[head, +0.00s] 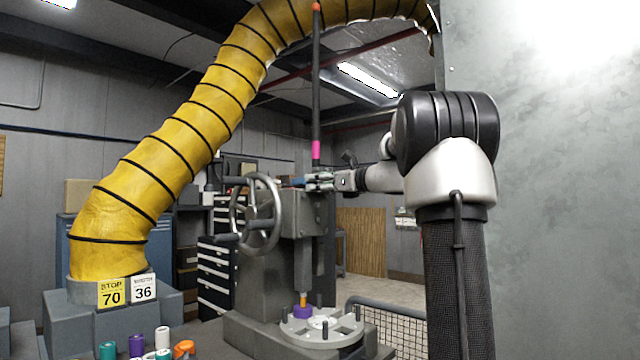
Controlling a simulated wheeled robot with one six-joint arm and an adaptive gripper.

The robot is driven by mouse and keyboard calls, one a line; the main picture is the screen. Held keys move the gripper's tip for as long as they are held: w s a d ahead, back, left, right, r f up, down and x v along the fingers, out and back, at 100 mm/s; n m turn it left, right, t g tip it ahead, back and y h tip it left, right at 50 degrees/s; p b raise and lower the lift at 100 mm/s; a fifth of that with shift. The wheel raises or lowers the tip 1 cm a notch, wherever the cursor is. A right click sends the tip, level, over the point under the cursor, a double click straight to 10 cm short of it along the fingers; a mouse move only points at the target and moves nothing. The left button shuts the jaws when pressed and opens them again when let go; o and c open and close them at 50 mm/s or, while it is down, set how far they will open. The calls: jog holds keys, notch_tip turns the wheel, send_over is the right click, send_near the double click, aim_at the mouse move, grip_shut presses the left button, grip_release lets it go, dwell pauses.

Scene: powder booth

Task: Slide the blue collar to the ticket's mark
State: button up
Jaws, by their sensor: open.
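A dark upright rod (316,90) with an orange tip and a pink band (316,150) rises above the grey machine. A small blue piece, apparently the blue collar (298,182), shows low by the rod, just left of my gripper. My gripper (312,182) reaches in from the right at that height, its fingers open. It partly hides the rod there, and I cannot tell whether it touches the blue piece. A yellow ticket (111,292) reads "STOP 70". A white ticket (144,288) beside it reads "36".
A spoked handwheel (257,214) stands close left of my gripper. A thick yellow hose (170,150) arches over from the left. Below are a round pegged table (322,326), several coloured cylinders (136,345) and a mesh guard (395,325). A grey panel (565,200) fills the right.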

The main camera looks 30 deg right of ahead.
jog(key=v, duration=1.2)
jog(key=shift+w, duration=0.1)
